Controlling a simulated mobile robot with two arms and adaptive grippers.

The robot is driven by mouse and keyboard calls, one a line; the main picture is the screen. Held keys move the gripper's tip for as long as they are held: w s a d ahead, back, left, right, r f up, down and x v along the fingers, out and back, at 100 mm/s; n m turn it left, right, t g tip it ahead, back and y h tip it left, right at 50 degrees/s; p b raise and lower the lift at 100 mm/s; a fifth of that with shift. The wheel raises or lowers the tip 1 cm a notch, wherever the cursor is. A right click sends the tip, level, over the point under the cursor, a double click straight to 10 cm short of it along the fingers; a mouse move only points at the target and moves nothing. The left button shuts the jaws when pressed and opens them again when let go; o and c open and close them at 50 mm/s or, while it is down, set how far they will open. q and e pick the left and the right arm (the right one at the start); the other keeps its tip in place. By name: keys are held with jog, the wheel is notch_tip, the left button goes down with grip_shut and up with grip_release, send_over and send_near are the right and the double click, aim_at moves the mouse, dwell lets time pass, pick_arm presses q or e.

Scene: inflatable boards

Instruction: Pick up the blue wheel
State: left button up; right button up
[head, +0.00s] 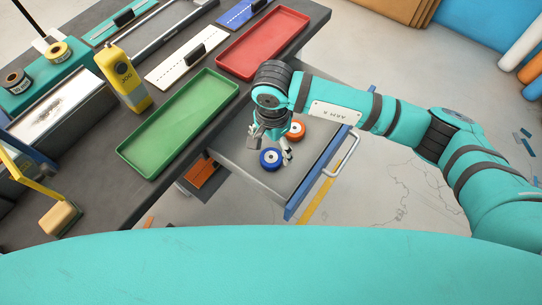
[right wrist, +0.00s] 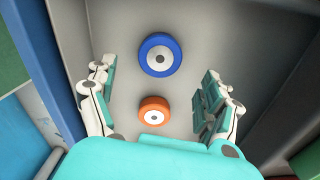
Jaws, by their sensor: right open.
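The blue wheel (head: 270,159) lies flat in an open drawer (head: 306,165) below the table. It is a blue ring with a white hub and shows ahead of the fingers in the right wrist view (right wrist: 160,55). An orange wheel (head: 296,129) lies beside it and also shows in the right wrist view (right wrist: 153,110). My right gripper (head: 270,146) is over the drawer, partly hiding its inside. In the right wrist view its fingers (right wrist: 155,95) are spread wide, with nothing between them held. The orange wheel appears between the fingers, nearer my palm. My left gripper is not in view.
The drawer has a blue front edge and a light handle (head: 343,155). Tape rolls stand at the left. Floor right of the drawer is clear.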

aim_at(271, 156)
jog(key=shift+s+a+f+p, duration=0.1)
jog(key=shift+f+p, duration=0.05)
jog(key=shift+f, duration=1)
jog(key=shift+s+a+f+p, duration=0.1)
jog(key=shift+f+p, duration=0.05)
jog(key=shift+f, duration=1)
jog(key=c, duration=1.3)
